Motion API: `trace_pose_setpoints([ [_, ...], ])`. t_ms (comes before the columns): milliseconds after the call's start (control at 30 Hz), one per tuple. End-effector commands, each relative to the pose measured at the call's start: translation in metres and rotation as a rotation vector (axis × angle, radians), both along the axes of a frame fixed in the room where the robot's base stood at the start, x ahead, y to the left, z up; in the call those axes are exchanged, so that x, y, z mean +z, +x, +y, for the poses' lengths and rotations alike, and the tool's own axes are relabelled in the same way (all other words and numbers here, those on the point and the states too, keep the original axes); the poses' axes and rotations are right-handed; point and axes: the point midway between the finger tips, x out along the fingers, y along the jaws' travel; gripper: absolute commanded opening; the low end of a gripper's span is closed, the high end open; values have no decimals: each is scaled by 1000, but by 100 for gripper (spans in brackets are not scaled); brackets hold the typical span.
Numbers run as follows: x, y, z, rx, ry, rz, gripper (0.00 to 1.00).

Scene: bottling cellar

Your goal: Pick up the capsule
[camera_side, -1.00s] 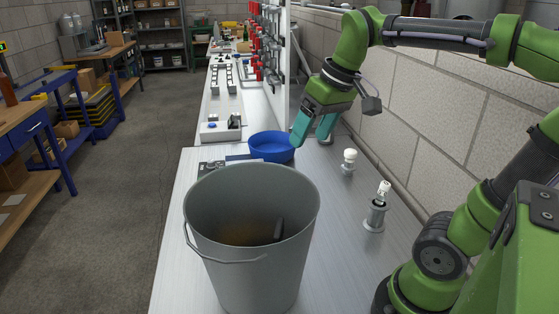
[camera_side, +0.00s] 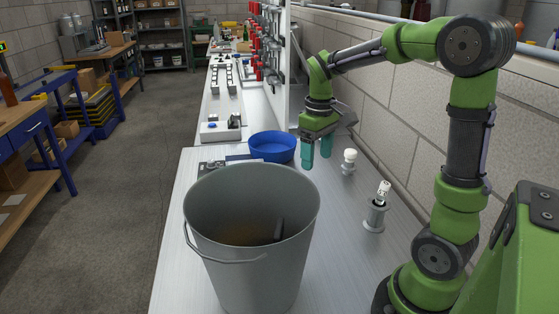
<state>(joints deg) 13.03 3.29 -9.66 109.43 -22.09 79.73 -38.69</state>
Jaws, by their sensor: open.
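My gripper (camera_side: 317,161) has two teal fingers that point down and stand apart, open with nothing between them. It is over the metal bench, just right of the blue bowl. No thing is plainly recognisable as the capsule. A small white round-topped piece (camera_side: 349,156) stands on a short grey base to the right of my fingers. Nearer the camera, a small white and metallic piece (camera_side: 384,190) sits upright on a grey cylindrical holder (camera_side: 375,215). Either could be the capsule; I cannot tell. My fingers touch neither.
A large grey bucket (camera_side: 250,255) stands at the bench's front, with a dark object inside. The blue bowl (camera_side: 272,150) stands behind it. A flat dark item (camera_side: 212,166) lies partly hidden behind the bucket. A block wall (camera_side: 400,130) bounds the bench's right side.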

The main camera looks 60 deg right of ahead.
Motion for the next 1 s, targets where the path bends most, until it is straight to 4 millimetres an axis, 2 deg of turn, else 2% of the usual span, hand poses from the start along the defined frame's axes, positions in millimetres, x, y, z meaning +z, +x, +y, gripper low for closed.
trace_pose_setpoints([
  [100,-22,0,0,0,0,2,69],
  [267,-41,0,0,0,1,2,69],
  [600,-113,-1,1,0,2,5,69],
  [700,-129,0,1,-1,1,3,69],
  [1000,-154,1,1,-1,0,2,69],
])
